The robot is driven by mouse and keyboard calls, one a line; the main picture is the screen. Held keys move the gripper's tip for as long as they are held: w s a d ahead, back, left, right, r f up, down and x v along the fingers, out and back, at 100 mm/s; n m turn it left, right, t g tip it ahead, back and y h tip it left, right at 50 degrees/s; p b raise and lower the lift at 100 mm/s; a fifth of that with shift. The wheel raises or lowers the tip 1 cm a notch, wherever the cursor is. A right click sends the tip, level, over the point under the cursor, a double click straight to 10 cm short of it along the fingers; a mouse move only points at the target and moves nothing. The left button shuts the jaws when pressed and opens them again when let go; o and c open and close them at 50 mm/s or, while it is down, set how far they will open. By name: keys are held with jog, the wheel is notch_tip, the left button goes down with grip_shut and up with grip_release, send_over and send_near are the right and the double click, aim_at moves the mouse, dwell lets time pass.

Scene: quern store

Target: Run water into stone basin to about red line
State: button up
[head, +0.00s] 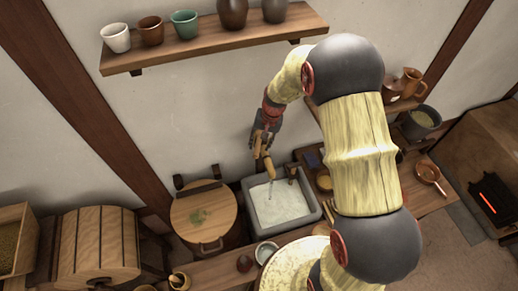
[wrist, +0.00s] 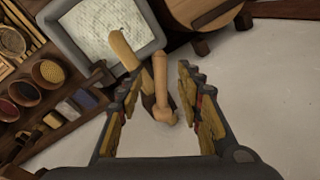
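The grey stone basin (head: 317,213) stands against the wall in the head view, with a pale, mottled water surface (head: 285,207) inside. A wooden spout (head: 268,166) reaches over it, and a thin streak below its tip looks like running water. I can make out no red line. In the wrist view the basin (wrist: 62,38) is at the top, with the spout (wrist: 124,48) pointing into it and a wooden tap handle (wrist: 160,85) beside it. My gripper (wrist: 160,108) is open, its fingers on either side of the handle with gaps showing. In the head view my gripper (head: 262,142) is at the wall above the basin.
A round wooden lid (head: 203,215) covers a tub left of the basin. A shelf (head: 215,42) with cups and jars runs above. Small bowls (wrist: 48,73) sit beside the basin. A stove with a glowing slot (head: 489,200) stands at the right.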

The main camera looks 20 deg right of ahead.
aim_at(257, 153)
jog(key=f, duration=0.2)
jog(key=a+f, duration=0.1)
jog(key=f, duration=0.1)
jog(key=f+p, duration=0.1)
jog(key=f, duration=0.1)
jog(key=shift+w+a+f, duration=0.15)
jog(key=shift+w+f, duration=0.1)
jog(key=shift+w, duration=0.05)
jog(key=shift+w+f, duration=0.1)
jog(key=shift+f, duration=0.1)
jog(key=shift+c, duration=0.6)
jog(key=c, duration=0.8)
grip_shut()
